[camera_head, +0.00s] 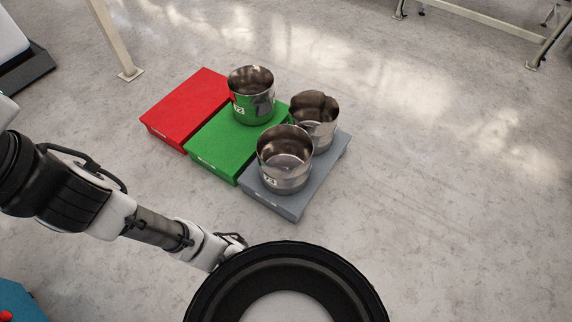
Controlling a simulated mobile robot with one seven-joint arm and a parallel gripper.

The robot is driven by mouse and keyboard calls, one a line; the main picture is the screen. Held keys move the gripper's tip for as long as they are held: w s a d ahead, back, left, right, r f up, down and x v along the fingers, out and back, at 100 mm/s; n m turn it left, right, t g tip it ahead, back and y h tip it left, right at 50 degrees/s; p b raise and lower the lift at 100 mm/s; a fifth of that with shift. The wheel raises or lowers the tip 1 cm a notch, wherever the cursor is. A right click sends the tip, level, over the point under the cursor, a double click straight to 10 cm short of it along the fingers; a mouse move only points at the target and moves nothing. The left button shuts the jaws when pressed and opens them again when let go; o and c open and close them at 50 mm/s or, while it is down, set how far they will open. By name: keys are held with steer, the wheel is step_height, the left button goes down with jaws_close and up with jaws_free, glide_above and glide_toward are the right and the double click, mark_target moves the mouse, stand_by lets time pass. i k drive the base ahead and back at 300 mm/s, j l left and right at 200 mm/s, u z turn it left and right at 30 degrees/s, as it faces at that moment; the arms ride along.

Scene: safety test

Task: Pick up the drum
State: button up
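Three shiny steel open-topped drums stand upright on coloured platforms. One drum (251,98) stands at the back of the green platform (222,150) and has a small white number label. A second drum (285,168), also labelled, stands on the grey platform (290,208). A third drum (318,122) stands behind it on the grey platform, with no label in sight; its rim looks uneven. My arm reaches in from the left, and my gripper (234,241) is at its end, in front of the platforms and apart from the drums. It is partly hidden, so its fingers cannot be made out.
A red platform (190,108) lies left of the green one and is empty. A pale post (118,45) stands on the floor behind it. Metal frame legs (545,40) stand at the far right. The concrete floor (450,190) to the right is clear.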

mark_target(284, 151)
steer(key=i+l+u, duration=0.2)
steer(key=l, duration=0.15)
steer(key=i+l+u, duration=0.15)
steer(key=l, duration=0.2)
steer(key=i+l+u, duration=0.2)
steer(key=l, duration=0.15)
steer(key=i+l+u, duration=0.15)
steer(key=l, duration=0.25)
steer(key=i+l+u, duration=0.15)
steer(key=l, duration=0.15)
steer(key=i+l+u, duration=0.1)
steer(key=l, duration=0.2)
steer(key=i+l+u, duration=0.15)
steer(key=l, duration=0.15)
steer(key=i+l, duration=0.1)
steer(key=i, duration=0.15)
